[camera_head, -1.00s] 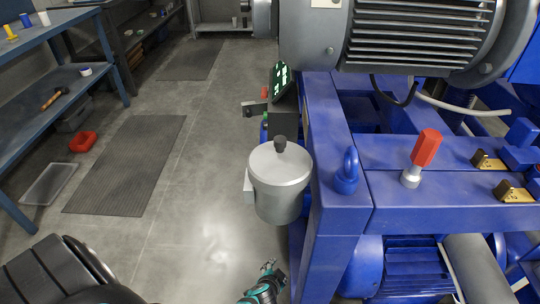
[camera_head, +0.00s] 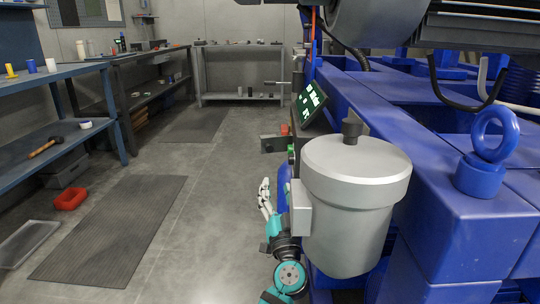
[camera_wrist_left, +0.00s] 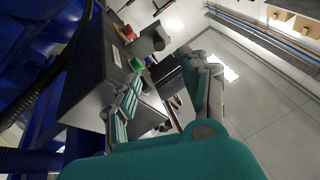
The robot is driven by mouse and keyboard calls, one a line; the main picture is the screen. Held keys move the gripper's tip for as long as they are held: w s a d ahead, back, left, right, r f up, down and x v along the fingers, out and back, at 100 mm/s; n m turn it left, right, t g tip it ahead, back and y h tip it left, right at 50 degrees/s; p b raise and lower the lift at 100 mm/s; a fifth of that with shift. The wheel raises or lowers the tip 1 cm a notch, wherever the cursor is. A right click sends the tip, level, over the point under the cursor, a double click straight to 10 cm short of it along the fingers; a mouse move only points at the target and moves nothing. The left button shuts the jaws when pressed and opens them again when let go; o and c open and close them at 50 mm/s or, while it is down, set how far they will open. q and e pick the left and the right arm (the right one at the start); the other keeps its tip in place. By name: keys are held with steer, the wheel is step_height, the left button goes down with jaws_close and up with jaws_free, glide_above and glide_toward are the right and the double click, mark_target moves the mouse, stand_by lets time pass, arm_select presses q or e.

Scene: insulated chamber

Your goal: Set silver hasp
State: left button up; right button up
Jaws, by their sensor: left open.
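No part is plainly recognisable as a silver hasp. A grey bracket-like piece (camera_head: 273,144) sticks out left of the small control box behind the silver canister (camera_head: 350,215); a similar grey piece (camera_wrist_left: 148,42) shows in the left wrist view. My left gripper (camera_head: 265,198) is left of the canister, below the bracket, apart from both. In the left wrist view its fingers (camera_wrist_left: 165,100) are spread, with nothing between them. The control box (camera_wrist_left: 95,75) has a red button and a green button (camera_wrist_left: 137,64). My right gripper is out of view.
The blue machine frame (camera_head: 440,210) with a lifting eye (camera_head: 490,150) fills the right. A lit display (camera_head: 310,103) stands behind the canister. Shelves line the left wall; a red tray (camera_head: 70,199) and mat (camera_head: 110,230) lie on the floor. The aisle between is clear.

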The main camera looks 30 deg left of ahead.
mark_target(270, 150)
arm_select(q)
steer(key=x, duration=1.4)
steer(key=shift+f, duration=0.15)
jaws_close()
